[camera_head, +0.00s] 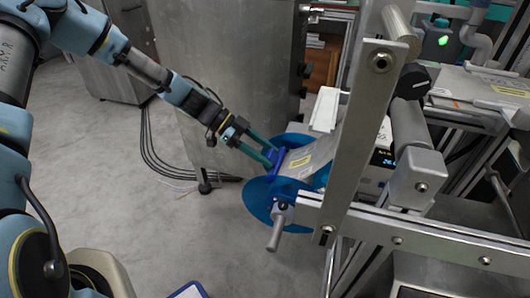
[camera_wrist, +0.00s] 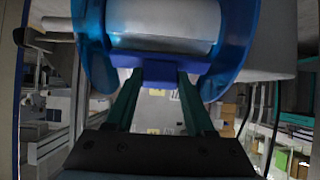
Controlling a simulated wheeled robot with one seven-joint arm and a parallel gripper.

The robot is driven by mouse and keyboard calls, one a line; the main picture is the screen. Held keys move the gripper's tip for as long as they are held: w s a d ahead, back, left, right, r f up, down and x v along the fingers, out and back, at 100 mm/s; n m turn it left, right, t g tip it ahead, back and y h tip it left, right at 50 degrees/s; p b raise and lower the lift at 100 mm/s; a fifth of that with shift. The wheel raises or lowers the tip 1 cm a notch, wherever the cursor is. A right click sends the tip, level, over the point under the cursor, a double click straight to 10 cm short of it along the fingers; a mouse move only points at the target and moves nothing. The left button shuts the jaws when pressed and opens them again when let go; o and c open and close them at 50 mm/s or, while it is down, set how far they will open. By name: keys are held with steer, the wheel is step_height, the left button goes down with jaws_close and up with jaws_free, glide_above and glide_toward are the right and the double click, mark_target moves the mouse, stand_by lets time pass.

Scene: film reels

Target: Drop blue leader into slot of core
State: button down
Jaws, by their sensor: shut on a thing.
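The blue leader (camera_head: 273,158) is a small blue strip at the end of a pale film web (camera_head: 318,152). My gripper (camera_head: 268,157) is shut on the leader, beside the blue reel (camera_head: 258,196) on the machine. In the wrist view the leader (camera_wrist: 157,62) lies across the tips of both green fingers (camera_wrist: 158,76). The reel's blue flanges (camera_wrist: 238,45) rise on both sides, with the grey core (camera_wrist: 160,20) between them. I cannot make out the slot in the core in either view.
A metal upright (camera_head: 356,130) and a horizontal rail (camera_head: 430,237) of the machine frame stand close right of the reel. A crank handle (camera_head: 277,232) sticks out in front of the reel. A steel cabinet (camera_head: 225,60) is behind. The floor at left is open, with black cables (camera_head: 150,150).

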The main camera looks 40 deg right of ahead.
steer(key=shift+s+d+f+b, duration=0.25)
steer(key=shift+s+f+b, duration=0.15)
steer(key=shift+f+b, duration=0.3)
steer(key=shift+s+d+f+b, duration=0.25)
steer(key=shift+s+f+b, duration=0.2)
steer(key=shift+f, duration=0.3)
steer(key=shift+c, duration=0.9)
jaws_free()
steer(key=shift+w+r, duration=0.1)
steer(key=v, duration=1)
steer(key=shift+w+a+r, duration=0.15)
steer(key=shift+r, duration=0.05)
